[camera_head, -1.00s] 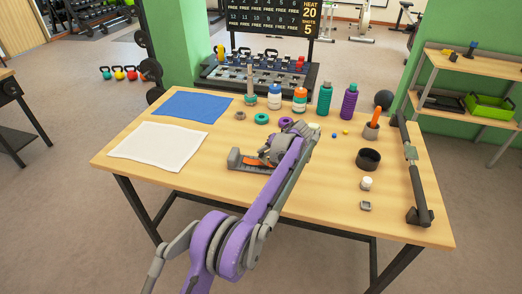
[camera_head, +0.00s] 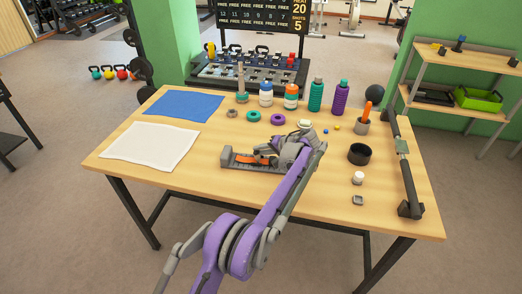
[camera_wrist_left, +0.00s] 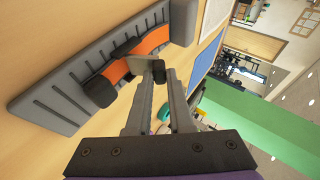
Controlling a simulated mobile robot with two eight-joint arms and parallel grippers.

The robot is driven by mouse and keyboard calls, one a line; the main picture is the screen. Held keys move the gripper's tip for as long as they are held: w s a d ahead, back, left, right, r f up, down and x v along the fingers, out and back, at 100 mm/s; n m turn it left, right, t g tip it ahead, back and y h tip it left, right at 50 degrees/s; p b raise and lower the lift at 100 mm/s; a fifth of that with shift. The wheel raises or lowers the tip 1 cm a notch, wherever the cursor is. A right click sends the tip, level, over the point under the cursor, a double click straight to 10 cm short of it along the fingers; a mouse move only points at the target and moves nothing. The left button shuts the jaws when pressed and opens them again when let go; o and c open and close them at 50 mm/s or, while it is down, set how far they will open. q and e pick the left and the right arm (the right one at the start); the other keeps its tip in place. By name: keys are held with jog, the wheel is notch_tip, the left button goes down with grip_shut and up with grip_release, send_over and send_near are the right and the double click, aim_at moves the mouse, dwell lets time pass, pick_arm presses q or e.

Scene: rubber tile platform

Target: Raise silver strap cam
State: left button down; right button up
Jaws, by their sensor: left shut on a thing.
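The grey ratchet base with slots lies on the table (camera_head: 232,160), and an orange strap (camera_wrist_left: 152,40) runs along it. The base also fills the upper left of the left wrist view (camera_wrist_left: 50,95). The silver strap cam (camera_wrist_left: 128,54) shows there as a flat, tilted plate over the strap. My left gripper (camera_wrist_left: 152,72) is shut on the cam's edge, with dark parts near its fingertips. In the head view my left gripper (camera_head: 275,153) is at the right part of the base, and my arm hides part of it. My right gripper is not in view.
A white cloth (camera_head: 150,146) and a blue cloth (camera_head: 184,107) lie at the left. Bottles, rings and a peg stand at the back.

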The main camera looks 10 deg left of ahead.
pick_arm(q)
jog(key=c, duration=0.8)
grip_release()
jog(key=v, duration=1.1)
jog(key=shift+a, duration=0.1)
